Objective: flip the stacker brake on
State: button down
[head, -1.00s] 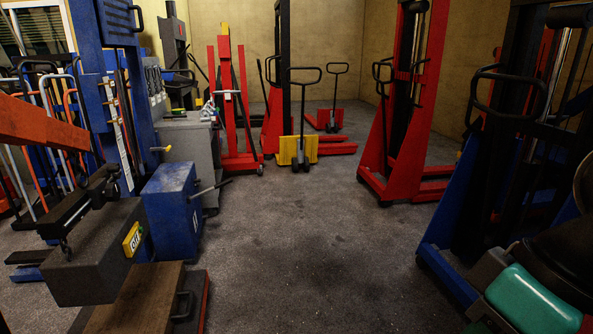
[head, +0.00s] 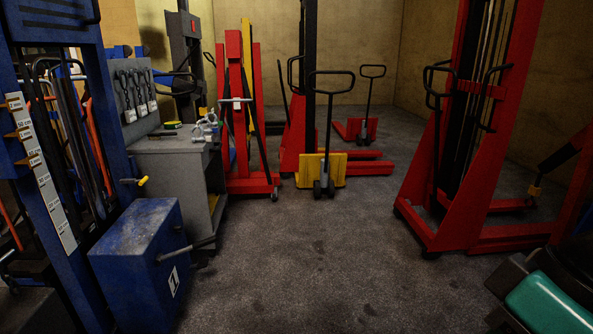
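Several stackers stand in the room. A red stacker (head: 455,215) with a dark mast and black handles is at the right. Another red stacker (head: 295,148) with a dark mast stands at the back centre. A blue mast frame (head: 92,110) with a white height scale fills the left side, and beside it is a blue box (head: 145,262) marked 1, with a grey lever (head: 188,248). A yellow-tipped lever (head: 141,181) sticks out near the grey cabinet. I cannot make out which part is the stacker brake. My gripper is not in view.
A grey cabinet (head: 172,165) with tools on top stands at left. A yellow-fronted pallet truck (head: 335,168) and a red lift (head: 236,150) are at the back. A teal and black part (head: 545,305) fills the lower right corner. The middle floor (head: 310,265) is clear.

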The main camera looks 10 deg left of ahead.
aim_at(203, 263)
jog(key=u, duration=0.4)
jog(key=i, duration=2.05)
jog(key=u, duration=0.9)
jog(key=i, duration=1.3)
jog(key=u, duration=0.3)
